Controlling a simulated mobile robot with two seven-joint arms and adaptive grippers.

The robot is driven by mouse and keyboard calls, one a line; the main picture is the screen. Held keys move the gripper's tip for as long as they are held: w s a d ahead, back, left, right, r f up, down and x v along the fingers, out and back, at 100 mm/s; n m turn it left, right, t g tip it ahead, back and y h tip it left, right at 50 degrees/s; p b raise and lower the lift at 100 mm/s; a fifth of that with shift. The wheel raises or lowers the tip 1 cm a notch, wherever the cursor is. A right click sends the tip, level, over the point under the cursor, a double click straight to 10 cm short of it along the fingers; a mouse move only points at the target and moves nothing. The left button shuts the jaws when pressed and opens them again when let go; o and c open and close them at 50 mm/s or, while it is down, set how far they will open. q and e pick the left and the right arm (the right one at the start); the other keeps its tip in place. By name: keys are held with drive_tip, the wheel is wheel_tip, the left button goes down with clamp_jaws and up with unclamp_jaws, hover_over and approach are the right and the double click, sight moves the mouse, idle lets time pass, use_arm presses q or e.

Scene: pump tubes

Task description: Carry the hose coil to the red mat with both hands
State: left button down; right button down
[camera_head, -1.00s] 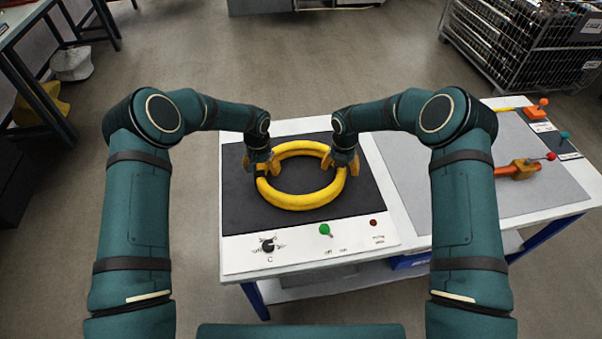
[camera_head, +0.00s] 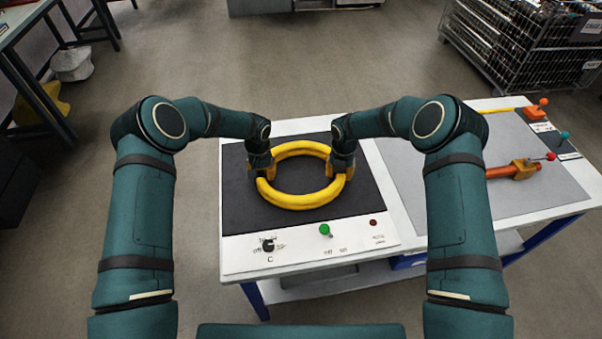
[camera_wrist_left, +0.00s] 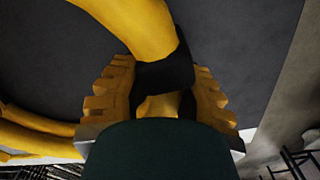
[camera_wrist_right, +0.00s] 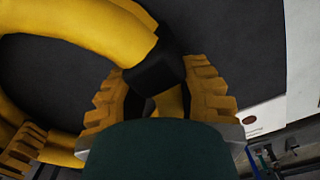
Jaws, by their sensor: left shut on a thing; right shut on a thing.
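The hose coil (camera_head: 303,201) is a yellow ring lying on, or very close over, the dark mat (camera_head: 240,215) on the bench. My left gripper (camera_head: 261,170) is shut on the coil's left side, around a black band (camera_wrist_left: 165,75) that shows in the left wrist view. My right gripper (camera_head: 341,168) is shut on its right side, around another black band (camera_wrist_right: 153,68) seen in the right wrist view. The coil looks level. No red mat shows in these views.
The bench front carries a black knob (camera_head: 268,246), a green knob (camera_head: 325,230) and a red button (camera_head: 373,223). A wire crate (camera_head: 525,45) stands behind on the floor.

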idle(0.4)
